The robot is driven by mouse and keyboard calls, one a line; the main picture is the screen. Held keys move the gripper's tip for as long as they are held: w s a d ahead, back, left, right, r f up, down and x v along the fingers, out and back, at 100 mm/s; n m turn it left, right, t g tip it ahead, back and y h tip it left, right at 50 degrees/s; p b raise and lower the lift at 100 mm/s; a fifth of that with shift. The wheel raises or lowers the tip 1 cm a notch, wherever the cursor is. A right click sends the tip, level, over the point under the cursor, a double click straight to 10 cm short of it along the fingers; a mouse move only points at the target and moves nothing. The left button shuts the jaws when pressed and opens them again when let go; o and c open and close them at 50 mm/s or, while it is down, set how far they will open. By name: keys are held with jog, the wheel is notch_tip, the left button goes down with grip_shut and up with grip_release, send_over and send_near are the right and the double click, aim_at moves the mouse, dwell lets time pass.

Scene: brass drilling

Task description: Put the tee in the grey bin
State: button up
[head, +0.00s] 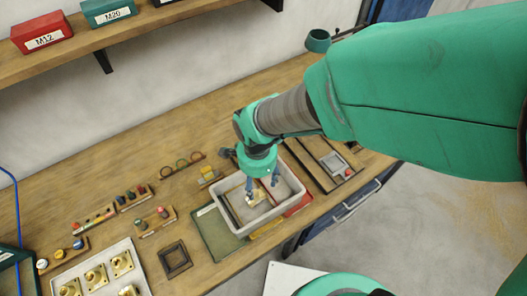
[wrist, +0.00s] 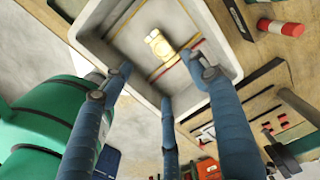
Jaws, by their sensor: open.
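The grey bin (head: 296,172) stands on the bench below my gripper. It also fills the upper middle of the wrist view (wrist: 88,37). A brass tee (head: 257,196) is inside the bin, seen more clearly in the wrist view (wrist: 158,44), where it lies near thin red and yellow lines. My gripper (head: 262,187) is over the bin with its blue fingers pointing down. In the wrist view the fingers (wrist: 160,80) are spread apart with nothing between them. The tee is beyond the fingertips, apart from them.
A pale tray (head: 85,267) with several brass fittings sits at the lower left. A green mat (head: 213,236) and a dark square frame (head: 174,259) lie left of the bin. Small racks (head: 155,221) stand further left. A grey-inset board (head: 330,165) lies to the right.

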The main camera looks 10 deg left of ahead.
jog(key=shift+r, duration=0.95)
jog(key=w+d+r+n+t+y, duration=0.15)
jog(key=w+d+r+n, duration=0.25)
jog(key=d+r, duration=1.1)
jog(key=s+d+r+n+t, duration=0.1)
jog(key=s+d+r, duration=0.1)
jog(key=d, duration=0.3)
jog(key=s+d+r+n+t+h, duration=0.1)
jog(key=s+d+r+n, duration=0.1)
jog(key=d+r, duration=0.3)
jog(key=s+d+r+n+t, duration=0.2)
jog(key=s+d+r, duration=0.1)
jog(key=d, duration=0.3)
jog(key=shift+v, duration=0.8)
jog(key=shift+h, duration=0.25)
jog(key=shift+f+b, duration=1.45)
jog(key=shift+f, duration=0.05)
